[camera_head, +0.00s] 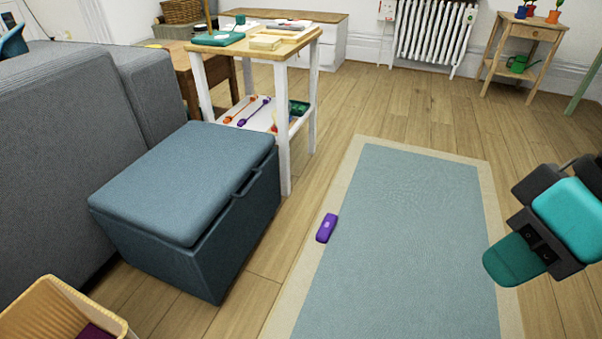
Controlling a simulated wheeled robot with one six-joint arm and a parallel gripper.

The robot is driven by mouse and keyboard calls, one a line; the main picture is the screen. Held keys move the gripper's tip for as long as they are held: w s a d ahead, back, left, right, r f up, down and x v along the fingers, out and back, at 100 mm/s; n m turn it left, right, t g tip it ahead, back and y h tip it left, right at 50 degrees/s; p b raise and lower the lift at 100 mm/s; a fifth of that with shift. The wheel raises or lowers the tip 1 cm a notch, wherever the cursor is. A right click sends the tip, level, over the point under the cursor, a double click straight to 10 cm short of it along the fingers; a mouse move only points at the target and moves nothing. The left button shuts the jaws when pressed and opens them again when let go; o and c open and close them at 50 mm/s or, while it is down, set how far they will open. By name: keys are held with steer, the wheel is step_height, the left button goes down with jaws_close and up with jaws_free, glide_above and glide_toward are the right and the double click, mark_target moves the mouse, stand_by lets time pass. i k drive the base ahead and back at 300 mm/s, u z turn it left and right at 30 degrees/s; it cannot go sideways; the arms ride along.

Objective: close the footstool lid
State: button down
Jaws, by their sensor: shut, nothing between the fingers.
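The footstool (232,252) is a dark blue-grey box standing on the wood floor, left of the middle. Its padded blue-grey lid (190,178) lies down over the box. I see no clear open gap under the lid, but cannot tell whether it sits fully flush. A dark handle (249,180) runs along the lid's right edge. Teal and dark grey parts of my arm show at the right edge, well apart from the footstool.
A grey sofa (60,140) stands close behind the footstool at left. A white-legged table (290,150) stands just behind it. A woven basket (45,310) is at front left. A purple object (327,228) lies at the left edge of the blue rug (410,240), which is otherwise clear.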

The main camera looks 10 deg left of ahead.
mark_target(173, 193)
steer(key=z, duration=0.1)
steer(key=i, duration=1)
steer(key=u, duration=0.5)
